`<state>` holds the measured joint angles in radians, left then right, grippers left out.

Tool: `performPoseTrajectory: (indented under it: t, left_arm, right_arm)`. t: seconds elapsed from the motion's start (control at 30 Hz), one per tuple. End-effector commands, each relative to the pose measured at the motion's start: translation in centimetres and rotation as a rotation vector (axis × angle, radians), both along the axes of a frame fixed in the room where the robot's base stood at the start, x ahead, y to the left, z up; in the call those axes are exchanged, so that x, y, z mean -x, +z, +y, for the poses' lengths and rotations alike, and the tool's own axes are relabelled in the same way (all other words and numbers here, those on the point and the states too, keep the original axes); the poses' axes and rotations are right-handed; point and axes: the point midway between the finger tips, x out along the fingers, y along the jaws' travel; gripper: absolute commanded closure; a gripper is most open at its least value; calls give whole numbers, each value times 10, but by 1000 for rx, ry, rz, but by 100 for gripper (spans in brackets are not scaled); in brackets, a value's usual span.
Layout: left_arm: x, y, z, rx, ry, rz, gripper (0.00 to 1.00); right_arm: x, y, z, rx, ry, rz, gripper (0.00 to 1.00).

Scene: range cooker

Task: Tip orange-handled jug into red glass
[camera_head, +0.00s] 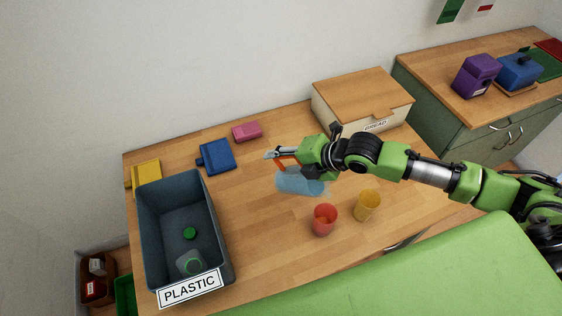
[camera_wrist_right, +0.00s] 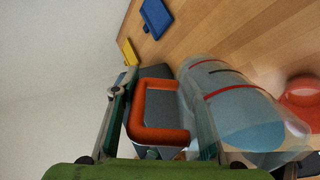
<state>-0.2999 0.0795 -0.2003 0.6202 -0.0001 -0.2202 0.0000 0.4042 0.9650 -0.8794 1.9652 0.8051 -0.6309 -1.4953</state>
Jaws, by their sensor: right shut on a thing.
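The clear jug (camera_head: 298,183) holds blue liquid and has an orange handle (camera_wrist_right: 160,112). My right gripper (camera_head: 281,156) is shut on that handle and holds the jug above the table, left of and behind the red glass. The jug looks tilted, with its body slanting toward the right. The jug (camera_wrist_right: 225,95) fills the middle right of the wrist view. The red glass (camera_head: 325,219) stands upright on the table, apart from the jug; it also shows at the right edge of the wrist view (camera_wrist_right: 302,97). No stream of liquid is visible. My left gripper is out of view.
A yellow glass (camera_head: 368,205) stands right of the red one. A grey bin (camera_head: 222,235) labelled PLASTIC is at left. A bread box (camera_head: 362,92) stands behind my right arm. Blue (camera_head: 216,155), pink (camera_head: 247,131) and yellow (camera_head: 146,172) items lie along the back.

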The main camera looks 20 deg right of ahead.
Motion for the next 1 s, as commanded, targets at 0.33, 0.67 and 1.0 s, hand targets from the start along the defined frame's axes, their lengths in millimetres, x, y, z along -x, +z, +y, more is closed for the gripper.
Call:
performPoseTrajectory:
  t: [0.33, 0.67, 1.0]
  left_arm:
    - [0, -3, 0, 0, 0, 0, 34]
    - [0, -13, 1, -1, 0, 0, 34]
    - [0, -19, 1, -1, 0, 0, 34]
  right_arm:
    - [0, 1, 0, -10, 0, -13, 100]
    - [3, 3, -3, -54, 0, -62, 100]
    - [4, 7, -4, -81, 1, -93, 100]
